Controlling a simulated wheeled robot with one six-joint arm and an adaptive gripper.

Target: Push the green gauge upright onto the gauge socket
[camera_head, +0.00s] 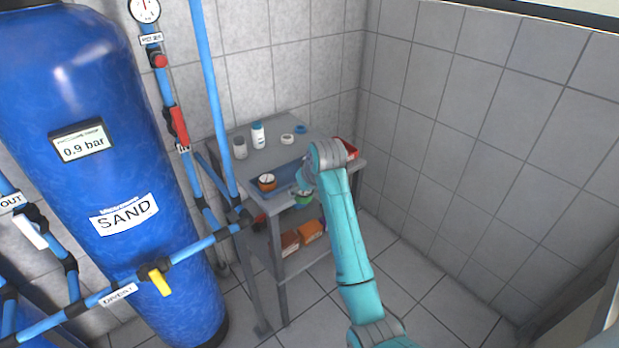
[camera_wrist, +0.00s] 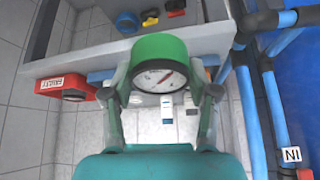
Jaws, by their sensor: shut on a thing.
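The green gauge (camera_wrist: 160,50) has a white round dial with a red needle and shows large in the middle of the wrist view. My gripper (camera_wrist: 164,88) is shut on it, with one finger on each side of its body. In the head view my gripper (camera_head: 301,189) is by the front edge of the grey table, and a small part of the green gauge (camera_head: 304,201) shows below it. The dial faces the wrist camera. I cannot make out the gauge socket in either view.
The grey table (camera_head: 325,133) bears an orange gauge (camera_head: 267,182), a white bottle (camera_head: 258,135), a jar (camera_head: 240,149) and a red box (camera_head: 351,148). Boxes (camera_head: 310,231) sit on its lower shelf. Blue pipes (camera_head: 212,95) and a blue sand tank (camera_head: 120,200) stand left.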

